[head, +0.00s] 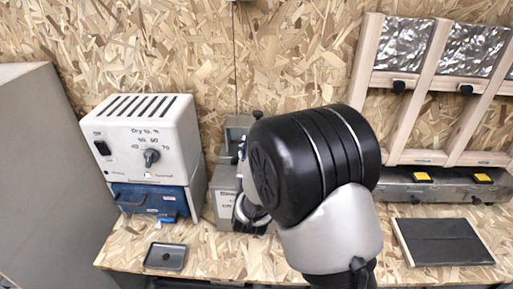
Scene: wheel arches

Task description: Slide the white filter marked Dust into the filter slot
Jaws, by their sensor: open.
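I see no white filter marked Dust in the head view. No filter slot can be made out for certain. A white machine (147,127) marked "Dry to, %" stands on the bench at the left, with dark slits in its top, a switch and a black knob. Its lower part is a blue front (147,199). My arm's large black and grey joints fill the middle of the view and hide much of the bench and wall behind them. My gripper cannot be made out; it seems to be hidden behind the arm.
A grey machine (226,201) stands partly hidden left of my arm. A small dark tray (165,257) lies near the bench's front edge. A dark panel (442,241) lies at right, below a metal unit (440,189) with yellow buttons. A grey partition (40,170) bounds the left.

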